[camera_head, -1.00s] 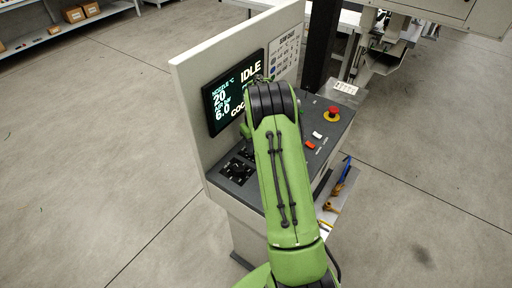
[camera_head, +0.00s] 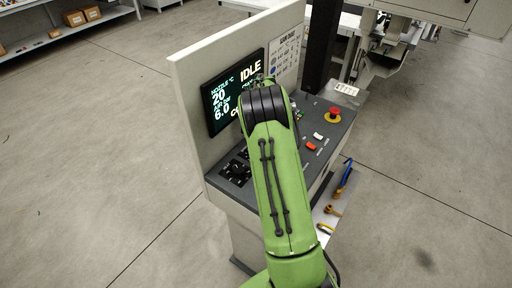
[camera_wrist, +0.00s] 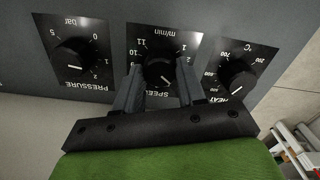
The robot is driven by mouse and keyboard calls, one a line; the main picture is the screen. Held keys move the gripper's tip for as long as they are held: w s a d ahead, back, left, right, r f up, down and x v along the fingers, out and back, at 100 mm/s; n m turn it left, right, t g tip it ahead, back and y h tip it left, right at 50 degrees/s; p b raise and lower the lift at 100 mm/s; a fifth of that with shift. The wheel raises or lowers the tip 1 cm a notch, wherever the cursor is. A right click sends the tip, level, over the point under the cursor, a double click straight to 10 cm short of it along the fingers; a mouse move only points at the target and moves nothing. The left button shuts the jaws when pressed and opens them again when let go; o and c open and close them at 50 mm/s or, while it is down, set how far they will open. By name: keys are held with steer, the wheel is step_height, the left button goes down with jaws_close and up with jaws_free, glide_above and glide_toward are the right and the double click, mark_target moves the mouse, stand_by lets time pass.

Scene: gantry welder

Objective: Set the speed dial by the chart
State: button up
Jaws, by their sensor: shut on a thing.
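The speed dial (camera_wrist: 158,72) is a black knob on a black scale plate marked m/min, upside down in the wrist view. My gripper (camera_wrist: 159,86) has one finger on each side of this knob and is shut on it. A pale pointer mark shows on the knob, toward the lower right; the lower numbers are partly hidden by my fingers. In the head view my arm hides the gripper and speed dial.
The pressure dial (camera_wrist: 75,60) and heat dial (camera_wrist: 237,80) flank the speed dial closely. The screen (camera_head: 222,102) reads IDLE. A red emergency button (camera_head: 333,114) and small red and white switches (camera_head: 311,146) are on the console's right. Tools (camera_head: 345,175) lie on a side shelf.

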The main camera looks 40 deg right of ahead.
stand_by(0.3)
steer(key=o, duration=1.1)
steer(key=shift+c, duration=0.2)
step_height(320, 180, up, 16)
steer(key=p, duration=0.2)
steer(key=shift+f, duration=0.1)
